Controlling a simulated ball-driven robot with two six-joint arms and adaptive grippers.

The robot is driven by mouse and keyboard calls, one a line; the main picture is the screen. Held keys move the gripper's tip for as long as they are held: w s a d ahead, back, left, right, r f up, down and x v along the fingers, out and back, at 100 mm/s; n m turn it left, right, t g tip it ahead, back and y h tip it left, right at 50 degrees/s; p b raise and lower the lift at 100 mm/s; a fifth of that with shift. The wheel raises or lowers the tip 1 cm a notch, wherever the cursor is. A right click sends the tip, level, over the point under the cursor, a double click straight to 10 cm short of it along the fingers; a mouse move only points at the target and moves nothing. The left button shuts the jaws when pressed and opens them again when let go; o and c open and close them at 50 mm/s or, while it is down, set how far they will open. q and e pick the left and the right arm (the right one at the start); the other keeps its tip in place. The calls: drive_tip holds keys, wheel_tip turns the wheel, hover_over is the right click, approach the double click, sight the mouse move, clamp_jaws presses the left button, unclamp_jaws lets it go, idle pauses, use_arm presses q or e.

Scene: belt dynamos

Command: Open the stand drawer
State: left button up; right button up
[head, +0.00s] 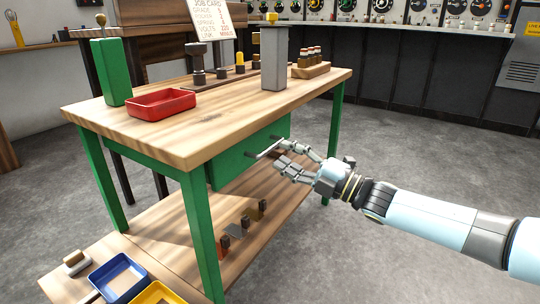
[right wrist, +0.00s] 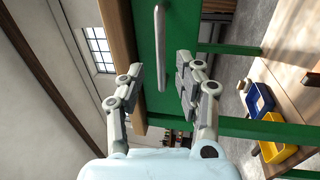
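The stand is a workbench with a wooden top (head: 215,125) and green legs. Its green drawer front (head: 232,166) lies under the top and looks closed. A pale bar handle (head: 264,150) is on the drawer front; it also shows in the right wrist view (right wrist: 160,40). My right gripper (head: 279,152) is at the handle, its fingers spread. In the right wrist view the gripper (right wrist: 160,75) has one finger on each side of the handle's near end, with gaps to both. I cannot tell how deep the handle sits between them. My left gripper is not in view.
A red tray (head: 161,104), a green block (head: 111,72) and a grey post (head: 274,58) stand on the top. Several small parts lie on the lower shelf (head: 262,215). Blue (head: 118,278) and yellow trays are at lower left. The floor to the right is clear.

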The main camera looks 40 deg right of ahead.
sight(271, 146)
drive_tip(key=b+x, duration=0.1)
drive_tip(key=x, duration=0.4)
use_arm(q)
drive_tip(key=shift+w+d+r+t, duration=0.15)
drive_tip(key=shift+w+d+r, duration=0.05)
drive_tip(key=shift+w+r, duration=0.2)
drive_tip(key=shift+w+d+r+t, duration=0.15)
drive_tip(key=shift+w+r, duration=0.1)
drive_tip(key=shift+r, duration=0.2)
use_arm(e)
drive_tip(key=shift+c, duration=0.2)
drive_tip(key=shift+f, duration=0.1)
clamp_jaws()
